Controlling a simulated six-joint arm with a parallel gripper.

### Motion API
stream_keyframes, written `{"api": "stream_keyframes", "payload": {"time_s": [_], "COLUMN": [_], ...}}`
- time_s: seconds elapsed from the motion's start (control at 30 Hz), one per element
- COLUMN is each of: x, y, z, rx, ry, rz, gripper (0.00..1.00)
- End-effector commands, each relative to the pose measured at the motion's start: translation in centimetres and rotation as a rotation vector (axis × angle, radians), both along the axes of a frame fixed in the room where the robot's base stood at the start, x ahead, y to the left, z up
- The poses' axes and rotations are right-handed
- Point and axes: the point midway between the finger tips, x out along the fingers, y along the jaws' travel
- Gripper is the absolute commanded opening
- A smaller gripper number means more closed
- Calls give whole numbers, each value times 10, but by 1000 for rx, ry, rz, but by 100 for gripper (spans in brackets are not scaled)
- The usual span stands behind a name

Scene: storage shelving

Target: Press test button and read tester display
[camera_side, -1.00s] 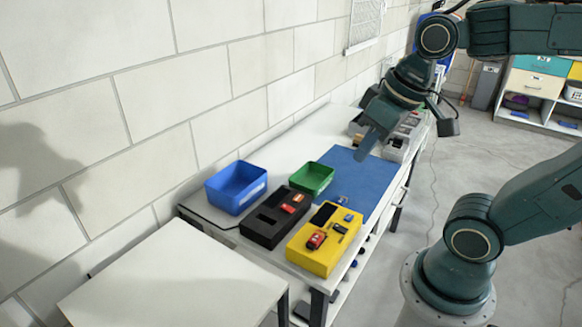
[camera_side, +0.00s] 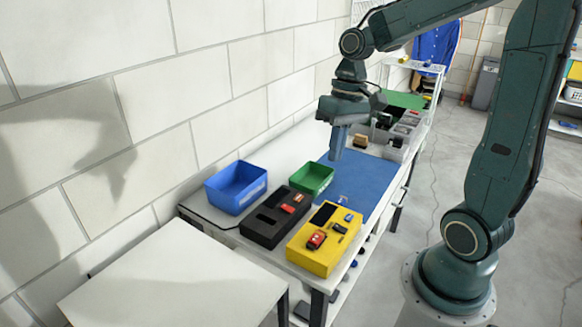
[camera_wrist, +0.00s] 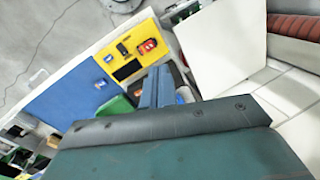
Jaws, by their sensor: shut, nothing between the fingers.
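A yellow block (camera_side: 312,262) stands near the front end of the bench and holds a small red-and-black device (camera_side: 317,239), a dark flat panel (camera_side: 322,213) and small dark and blue parts. I cannot tell which item is the tester, and no button or display text is readable. The wrist view also shows the yellow block (camera_wrist: 112,39), the red device (camera_wrist: 148,46) and the dark panel (camera_wrist: 127,70). My gripper (camera_side: 336,158) is shut and empty, pointing down above the bench behind the yellow block, apart from it. The wrist view shows its fingers (camera_wrist: 156,72) close together.
A blue mat (camera_side: 372,178) covers the bench behind the block. A black tray (camera_side: 262,236) with red pieces, a green bin (camera_side: 314,180) and a blue bin (camera_side: 236,191) stand to the left. Grey bins (camera_side: 397,148) are at the back. A bare white table (camera_side: 170,280) is in front.

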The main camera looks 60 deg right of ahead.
Motion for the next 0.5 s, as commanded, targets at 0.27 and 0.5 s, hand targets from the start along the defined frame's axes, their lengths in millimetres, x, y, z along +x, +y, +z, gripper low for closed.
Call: {"api": "stream_keyframes", "payload": {"time_s": [0.27,0.5], "x": [12,17], "y": [-29,-54], "z": [-28,-53], "rx": [100,191], "ry": [95,165], "rz": [-58,-106], "gripper": [0,0]}}
